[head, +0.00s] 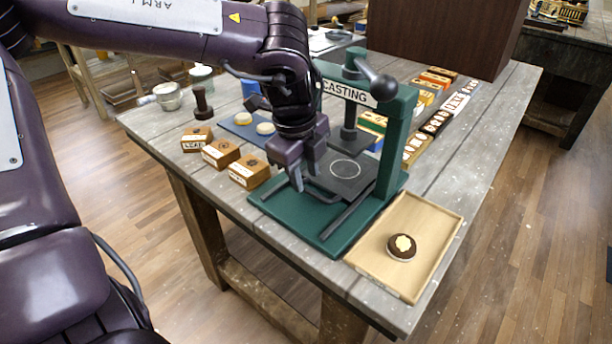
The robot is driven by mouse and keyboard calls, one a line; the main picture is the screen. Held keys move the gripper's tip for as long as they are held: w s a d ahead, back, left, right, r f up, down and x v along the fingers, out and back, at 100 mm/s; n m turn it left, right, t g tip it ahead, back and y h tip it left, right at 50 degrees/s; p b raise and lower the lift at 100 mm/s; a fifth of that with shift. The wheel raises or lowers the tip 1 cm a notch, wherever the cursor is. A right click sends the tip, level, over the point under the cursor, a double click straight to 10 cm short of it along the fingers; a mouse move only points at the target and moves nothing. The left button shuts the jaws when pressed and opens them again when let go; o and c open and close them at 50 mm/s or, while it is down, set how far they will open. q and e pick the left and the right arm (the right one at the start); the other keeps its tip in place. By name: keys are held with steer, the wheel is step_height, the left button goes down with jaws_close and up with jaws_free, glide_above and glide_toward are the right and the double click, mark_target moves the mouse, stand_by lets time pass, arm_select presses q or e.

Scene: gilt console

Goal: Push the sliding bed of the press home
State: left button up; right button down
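The green press (386,150) stands on the table with a "CASTING" label on its crossbar and a ball-ended lever on top. Its sliding bed (357,182) is a dark grey plate with a pale ring, lying on rails over the green base. The bed sticks out toward the front of the frame, its ring near the screw's foot. A dark bar handle (322,194) is at the bed's front edge. My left gripper (306,180) points down at the handle, at or very near it; contact is unclear. Its fingers look close together, and the gap is hard to judge. My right gripper is out of view.
A wooden tray (423,221) with a round brown-and-cream piece (402,247) lies right of the press. Several labelled wooden blocks (221,153) and a blue mat (240,128) with pale discs are to the left. Coloured boxes (428,97) line the back. A dark cabinet (440,35) stands behind.

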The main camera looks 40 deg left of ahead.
arm_select(q)
step_height(320, 180, up, 6)
steer(key=s, duration=0.1)
steer(key=shift+s+r, duration=0.1)
steer(key=shift+r, duration=0.05)
stand_by(0.5)
